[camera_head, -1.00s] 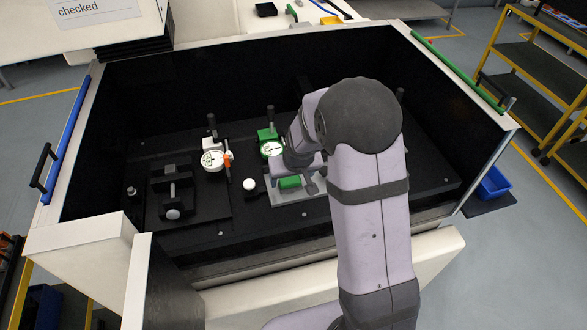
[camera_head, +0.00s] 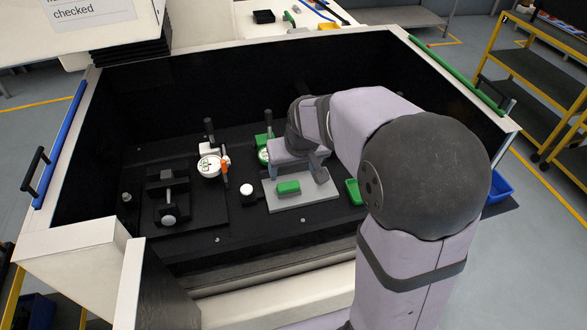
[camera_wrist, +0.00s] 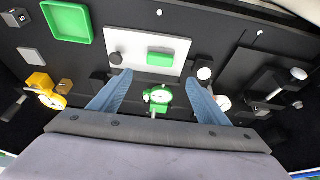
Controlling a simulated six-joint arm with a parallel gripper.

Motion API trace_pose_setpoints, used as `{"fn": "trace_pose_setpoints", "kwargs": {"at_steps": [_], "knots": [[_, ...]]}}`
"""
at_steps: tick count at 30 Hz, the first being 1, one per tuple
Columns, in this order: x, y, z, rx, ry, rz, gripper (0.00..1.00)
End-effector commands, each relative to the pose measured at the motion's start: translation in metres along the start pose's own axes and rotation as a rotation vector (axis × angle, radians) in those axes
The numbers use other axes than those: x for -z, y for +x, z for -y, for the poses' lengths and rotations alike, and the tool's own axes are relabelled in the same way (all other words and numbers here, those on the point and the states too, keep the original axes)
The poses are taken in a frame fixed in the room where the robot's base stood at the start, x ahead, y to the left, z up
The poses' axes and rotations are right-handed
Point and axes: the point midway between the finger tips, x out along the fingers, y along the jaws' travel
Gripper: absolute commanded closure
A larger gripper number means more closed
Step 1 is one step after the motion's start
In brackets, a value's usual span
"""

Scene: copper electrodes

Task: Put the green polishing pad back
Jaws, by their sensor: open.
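The green polishing pad (camera_head: 288,187) lies on a light grey plate (camera_head: 318,194); it also shows in the wrist view (camera_wrist: 160,57). A shallow green tray (camera_head: 354,191) sits to the right of the plate, partly behind my arm. The wrist view shows this tray (camera_wrist: 68,22) empty. My gripper (camera_wrist: 157,73) is open and empty, its two bluish fingers spread wide. In the head view my gripper (camera_head: 299,177) hangs over the back of the plate, behind the pad. The gap between fingers and pad is hard to judge.
A green dial gauge (camera_wrist: 160,97) shows between my fingers. A white gauge with an orange part (camera_head: 210,165) stands to the left. A white knob (camera_head: 246,189) is just left of the plate. A dark fixture (camera_head: 168,195) is further left. Dark walls enclose the work area.

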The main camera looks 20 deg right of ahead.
Motion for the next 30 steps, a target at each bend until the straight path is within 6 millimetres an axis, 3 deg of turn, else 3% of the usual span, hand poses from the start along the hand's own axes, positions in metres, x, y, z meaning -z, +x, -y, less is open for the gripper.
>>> {"fn": "trace_pose_setpoints", "kwargs": {"at_steps": [5, 8, 15, 19, 24, 30], "knots": [[-0.008, -0.001, 0.0, 0.0, 0.0, 0.015, 0.31], [-0.035, -0.002, 0.001, 0.001, 0.0, 0.062, 0.31], [-0.15, -0.009, 0.003, 0.0, 0.001, 0.267, 0.31], [-0.199, -0.014, 0.003, 0.0, 0.001, 0.354, 0.31], [-0.221, -0.017, 0.003, -0.001, 0.002, 0.395, 0.31], [-0.221, -0.017, 0.003, -0.001, 0.001, 0.395, 0.31]]}}
